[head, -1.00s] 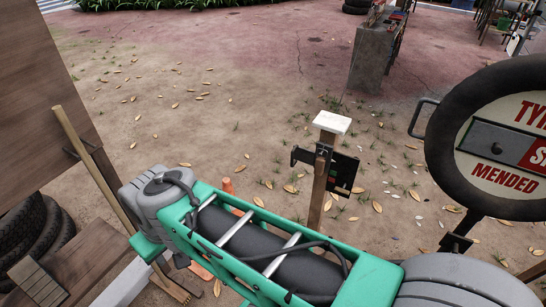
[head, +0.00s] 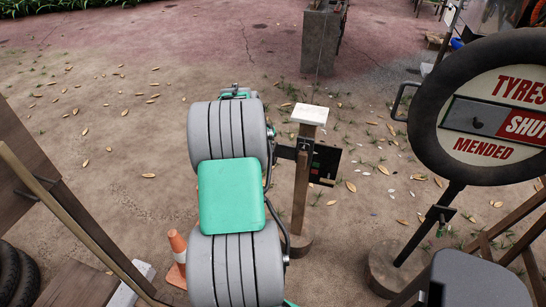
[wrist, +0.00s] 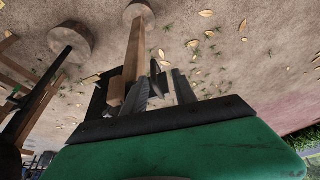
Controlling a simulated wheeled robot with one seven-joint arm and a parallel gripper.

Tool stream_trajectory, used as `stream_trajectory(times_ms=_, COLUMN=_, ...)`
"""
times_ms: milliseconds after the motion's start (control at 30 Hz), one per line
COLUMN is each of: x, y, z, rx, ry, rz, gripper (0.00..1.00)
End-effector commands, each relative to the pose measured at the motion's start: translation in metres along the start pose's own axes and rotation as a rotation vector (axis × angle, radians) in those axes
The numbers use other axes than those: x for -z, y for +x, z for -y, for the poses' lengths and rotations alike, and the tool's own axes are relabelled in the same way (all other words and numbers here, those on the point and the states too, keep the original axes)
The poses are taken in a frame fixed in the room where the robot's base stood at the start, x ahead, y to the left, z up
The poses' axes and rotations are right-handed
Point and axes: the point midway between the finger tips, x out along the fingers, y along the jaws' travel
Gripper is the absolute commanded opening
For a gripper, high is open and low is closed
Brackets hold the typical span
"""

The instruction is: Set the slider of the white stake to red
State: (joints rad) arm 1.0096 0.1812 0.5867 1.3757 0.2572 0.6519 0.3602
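The white stake is a wooden post (head: 301,190) with a white cap (head: 310,114), standing upright in a round base. A dark board (head: 325,163) is fixed across it below the cap, with a small reddish patch near its lower edge. The slider's setting is too small to read. In the wrist view the post (wrist: 134,50) appears upside down, its base at the top. My gripper (wrist: 163,79) has its fingers apart close to the post and board, with a small dark piece showing between them. I cannot tell whether they touch it. In the head view my arm hides the gripper.
A round tyre sign (head: 500,110) reading "SHUT" stands on a dark pole to the right. An orange cone (head: 177,250) stands at lower left beside planks. A concrete block (head: 320,42) is farther back. Leaf-strewn ground behind the stake is open.

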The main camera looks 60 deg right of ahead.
Motion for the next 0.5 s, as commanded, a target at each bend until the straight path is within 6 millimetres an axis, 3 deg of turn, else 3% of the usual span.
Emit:
stream_trajectory(times_ms=100, x=0.011, y=0.018, z=-0.017, rx=-0.02, ry=0.048, rz=-0.004, gripper=0.33)
stream_trajectory(times_ms=500, x=0.012, y=0.083, z=-0.018, rx=-0.018, ry=0.047, rz=-0.005, gripper=0.33)
